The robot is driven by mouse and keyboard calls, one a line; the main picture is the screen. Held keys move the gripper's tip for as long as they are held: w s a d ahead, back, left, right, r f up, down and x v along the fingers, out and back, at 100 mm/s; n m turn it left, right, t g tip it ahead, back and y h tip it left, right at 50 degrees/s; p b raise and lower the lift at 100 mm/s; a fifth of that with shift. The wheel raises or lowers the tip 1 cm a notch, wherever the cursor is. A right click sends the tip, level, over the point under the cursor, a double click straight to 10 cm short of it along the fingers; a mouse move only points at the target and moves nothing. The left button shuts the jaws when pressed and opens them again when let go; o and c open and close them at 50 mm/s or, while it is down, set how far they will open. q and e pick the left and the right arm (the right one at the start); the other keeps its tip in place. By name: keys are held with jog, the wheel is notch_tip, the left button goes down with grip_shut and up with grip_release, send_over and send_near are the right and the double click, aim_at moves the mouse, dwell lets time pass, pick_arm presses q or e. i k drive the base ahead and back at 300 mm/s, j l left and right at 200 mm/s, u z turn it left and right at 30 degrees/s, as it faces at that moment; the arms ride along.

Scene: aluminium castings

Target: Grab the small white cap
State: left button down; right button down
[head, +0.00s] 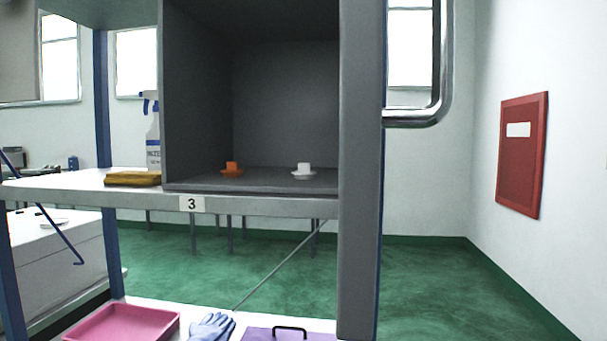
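The small white cap (303,171) stands upright on the floor of an open grey box-like compartment (285,105), near its right side. It has a wide rim below and a narrower top. A similar orange cap (232,170) stands to its left in the same compartment, with a clear gap between them. Neither of my grippers shows in the head view.
The compartment sits on a shelf (100,186) labelled 3. A grey post (360,180) stands right of the opening. Below are a pink tray (125,322), blue glove (212,327) and purple lid (270,335).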

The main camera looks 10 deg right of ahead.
aim_at(304, 172)
jog(key=i+l+u, duration=0.1)
jog(key=l+u, duration=0.15)
jog(key=l, duration=0.5)
jog(key=l+u, duration=0.2)
jog(key=l, duration=0.5)
jog(key=i+l+u, duration=0.15)
jog(key=l, duration=0.2)
jog(key=i+l+u, duration=0.15)
jog(key=l, duration=0.25)
